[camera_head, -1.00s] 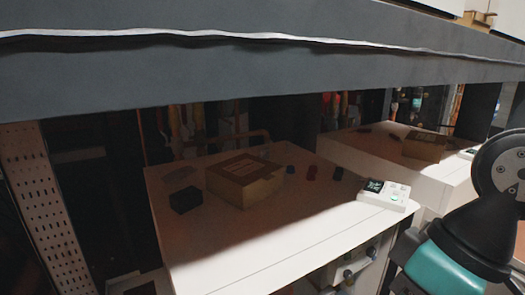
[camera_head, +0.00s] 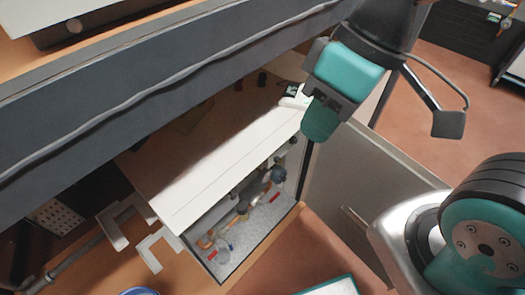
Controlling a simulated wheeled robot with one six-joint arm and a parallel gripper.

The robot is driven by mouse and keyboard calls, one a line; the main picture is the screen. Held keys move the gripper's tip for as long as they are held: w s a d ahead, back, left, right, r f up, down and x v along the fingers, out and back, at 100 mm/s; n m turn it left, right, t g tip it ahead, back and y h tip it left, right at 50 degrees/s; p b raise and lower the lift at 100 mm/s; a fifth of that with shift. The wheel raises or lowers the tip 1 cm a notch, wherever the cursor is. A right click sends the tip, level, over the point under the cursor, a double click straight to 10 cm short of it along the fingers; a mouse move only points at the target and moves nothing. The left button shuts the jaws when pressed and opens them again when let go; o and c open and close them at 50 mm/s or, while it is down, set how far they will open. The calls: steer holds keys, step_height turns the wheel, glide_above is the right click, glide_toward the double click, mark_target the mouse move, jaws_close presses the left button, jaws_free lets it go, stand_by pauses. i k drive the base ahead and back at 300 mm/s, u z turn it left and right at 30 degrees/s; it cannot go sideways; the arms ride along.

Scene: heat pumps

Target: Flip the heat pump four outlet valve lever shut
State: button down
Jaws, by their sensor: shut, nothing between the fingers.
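A white heat pump cabinet (camera_head: 200,165) stands below me with its front open. Inside are brass and copper pipe fittings (camera_head: 238,208) with small red handles (camera_head: 274,198) and a blue handle (camera_head: 230,247). I cannot tell which is the outlet valve lever of heat pump four, or whether it is open; no label is readable. My gripper (camera_head: 320,120), teal and black, is shut and empty at the upper right, in front of the cabinet's right end. It appears apart from the pipe fittings and hides part of the white control panel (camera_head: 292,100).
A dark grey beam (camera_head: 150,110) crosses above the cabinet. A grey open door or panel (camera_head: 350,185) stands right of the pipe bay. Pale brackets (camera_head: 155,250) stick out at the lower left.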

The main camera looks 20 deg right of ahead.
mark_target(271, 200)
steer(key=z, duration=1.8)
steer(key=k, duration=0.45)
steer(key=u, duration=0.35)
